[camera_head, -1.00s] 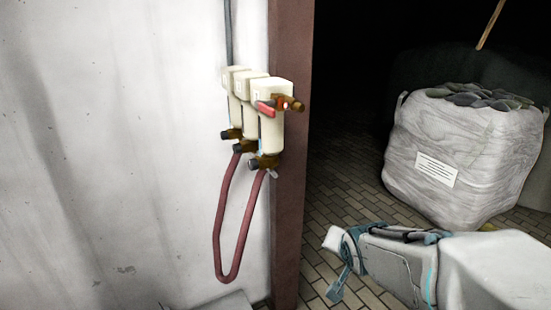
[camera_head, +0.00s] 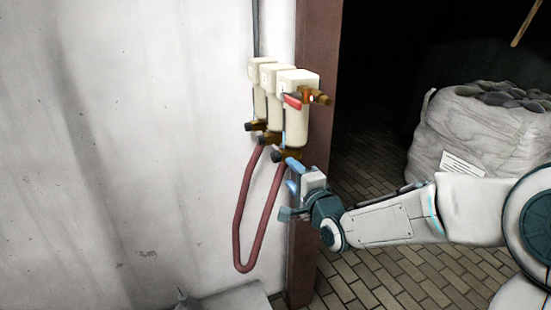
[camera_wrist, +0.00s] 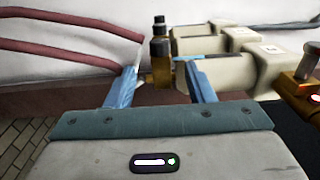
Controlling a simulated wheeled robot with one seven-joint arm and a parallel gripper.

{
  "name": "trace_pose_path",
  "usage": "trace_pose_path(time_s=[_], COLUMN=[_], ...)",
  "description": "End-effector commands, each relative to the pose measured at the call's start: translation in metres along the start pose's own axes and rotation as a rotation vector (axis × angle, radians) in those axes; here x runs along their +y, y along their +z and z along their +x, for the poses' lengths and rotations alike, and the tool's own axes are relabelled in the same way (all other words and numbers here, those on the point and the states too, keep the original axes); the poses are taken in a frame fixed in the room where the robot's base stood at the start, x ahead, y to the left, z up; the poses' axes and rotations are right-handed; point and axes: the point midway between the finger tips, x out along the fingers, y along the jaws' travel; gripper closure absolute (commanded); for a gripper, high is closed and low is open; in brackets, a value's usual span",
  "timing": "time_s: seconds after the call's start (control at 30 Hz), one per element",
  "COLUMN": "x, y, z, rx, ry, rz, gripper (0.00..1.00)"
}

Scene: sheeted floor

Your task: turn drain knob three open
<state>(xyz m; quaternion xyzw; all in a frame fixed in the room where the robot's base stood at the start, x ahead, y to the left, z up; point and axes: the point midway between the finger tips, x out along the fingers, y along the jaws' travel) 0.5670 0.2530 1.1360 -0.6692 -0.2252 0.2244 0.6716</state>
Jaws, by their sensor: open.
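Three cream filter housings hang in a row on the wall. The nearest housing (camera_head: 296,120), at the right, has a brass drain fitting (camera_head: 290,154) with a dark knob end at its bottom. My gripper (camera_head: 287,176) is just below that fitting, its blue fingers apart. In the wrist view, the brass fitting (camera_wrist: 161,66) with its black end (camera_wrist: 160,27) shows between the open fingers of my gripper (camera_wrist: 163,72). The left finger tip is close to the fitting; contact cannot be told. The other drain fittings (camera_head: 257,126) sit further left. No number marks the knobs legibly.
A dark red hose (camera_head: 240,225) loops below the drains, near my fingers. A large bulk bag (camera_head: 475,135) stands on the tiled floor.

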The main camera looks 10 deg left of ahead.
Motion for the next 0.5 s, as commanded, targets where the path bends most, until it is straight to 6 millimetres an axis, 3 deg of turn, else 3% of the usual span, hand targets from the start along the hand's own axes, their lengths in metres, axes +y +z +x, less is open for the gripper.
trace_pose_path(time_s=[0.5], x=[-0.001], y=[0.001], z=[0.087], rx=[-0.001], ry=[0.001], rz=[0.0], gripper=[0.51])
